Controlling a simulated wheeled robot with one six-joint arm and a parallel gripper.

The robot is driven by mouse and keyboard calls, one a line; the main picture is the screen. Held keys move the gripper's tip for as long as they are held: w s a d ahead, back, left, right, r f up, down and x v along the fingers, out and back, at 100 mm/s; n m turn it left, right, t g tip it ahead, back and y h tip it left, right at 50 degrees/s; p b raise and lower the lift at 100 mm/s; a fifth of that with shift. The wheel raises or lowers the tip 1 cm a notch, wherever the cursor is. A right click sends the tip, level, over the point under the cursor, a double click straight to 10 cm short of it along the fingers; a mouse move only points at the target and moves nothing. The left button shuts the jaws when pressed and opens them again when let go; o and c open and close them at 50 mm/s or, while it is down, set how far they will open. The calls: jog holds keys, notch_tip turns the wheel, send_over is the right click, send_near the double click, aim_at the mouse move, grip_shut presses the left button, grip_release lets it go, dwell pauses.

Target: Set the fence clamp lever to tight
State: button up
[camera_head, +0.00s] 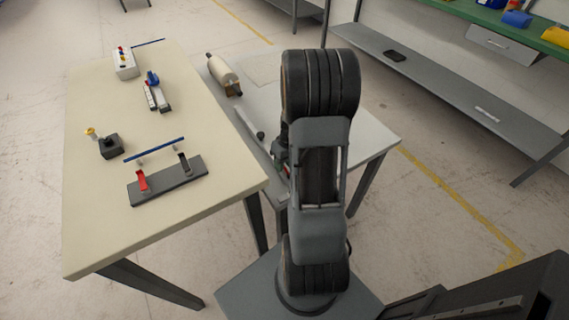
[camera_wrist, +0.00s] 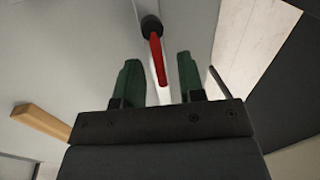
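In the wrist view a red lever (camera_wrist: 156,52) runs from a dark round knob or pivot (camera_wrist: 151,25) down toward my gripper (camera_wrist: 158,78). My gripper's two green fingers are open, one to each side of the lever's near end. A gap shows on both sides, and neither finger appears to touch it. I cannot tell how deep the lever sits between the fingers.
A tan wooden bar (camera_wrist: 40,122) lies left of my gripper in the wrist view. On the grey table stand a pale roll (camera_head: 222,73) and a long white piece (camera_head: 246,119). The cream table (camera_head: 95,220) holds a dark base with a red lever (camera_head: 141,180) and other fixtures.

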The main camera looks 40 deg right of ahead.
jog(key=shift+f, duration=0.15)
grip_shut()
dwell(0.4)
